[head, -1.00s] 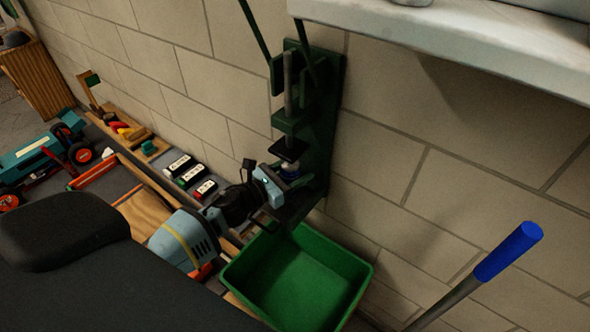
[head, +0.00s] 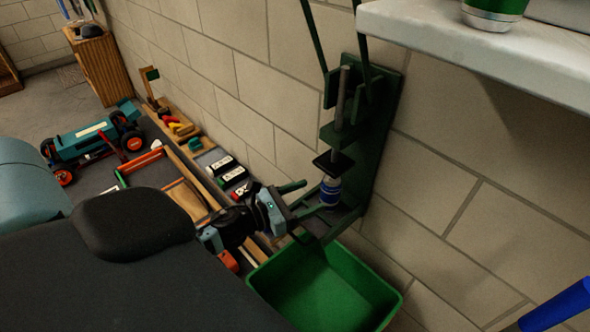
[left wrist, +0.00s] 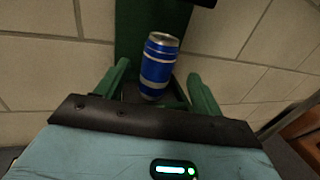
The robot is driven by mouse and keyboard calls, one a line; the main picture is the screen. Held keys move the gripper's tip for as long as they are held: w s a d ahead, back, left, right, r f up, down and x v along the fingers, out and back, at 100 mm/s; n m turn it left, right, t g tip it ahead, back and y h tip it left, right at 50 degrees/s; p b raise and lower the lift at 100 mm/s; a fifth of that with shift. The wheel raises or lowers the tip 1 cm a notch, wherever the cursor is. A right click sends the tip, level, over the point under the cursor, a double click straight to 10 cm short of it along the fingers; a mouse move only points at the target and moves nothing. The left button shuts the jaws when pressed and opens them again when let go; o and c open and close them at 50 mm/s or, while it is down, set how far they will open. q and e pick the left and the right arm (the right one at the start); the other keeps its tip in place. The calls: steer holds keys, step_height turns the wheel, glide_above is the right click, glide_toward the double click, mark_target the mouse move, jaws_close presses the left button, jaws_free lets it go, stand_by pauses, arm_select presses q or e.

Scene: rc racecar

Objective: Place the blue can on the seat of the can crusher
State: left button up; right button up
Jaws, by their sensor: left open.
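The blue can (head: 330,192) with silver bands stands on the seat of the dark green wall-mounted can crusher (head: 386,130), below its black press plate (head: 333,163). In the left wrist view the can (left wrist: 159,68) looks upright, slightly tilted in the picture, with the crusher's green back behind it. My left gripper (head: 308,198) is in front of the crusher. Its two green fingers (left wrist: 158,88) are spread wide on either side of the can and look clear of it. My right gripper is not in view.
A green bin (head: 325,290) is below the crusher. A pale shelf (head: 480,50) with a green can (head: 493,12) juts out at upper right. A blue-handled rod (head: 556,305) is at lower right. A toy racecar (head: 95,140) and several small boxes are on the left.

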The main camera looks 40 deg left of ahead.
arm_select(q)
steer(key=shift+v, duration=1.5)
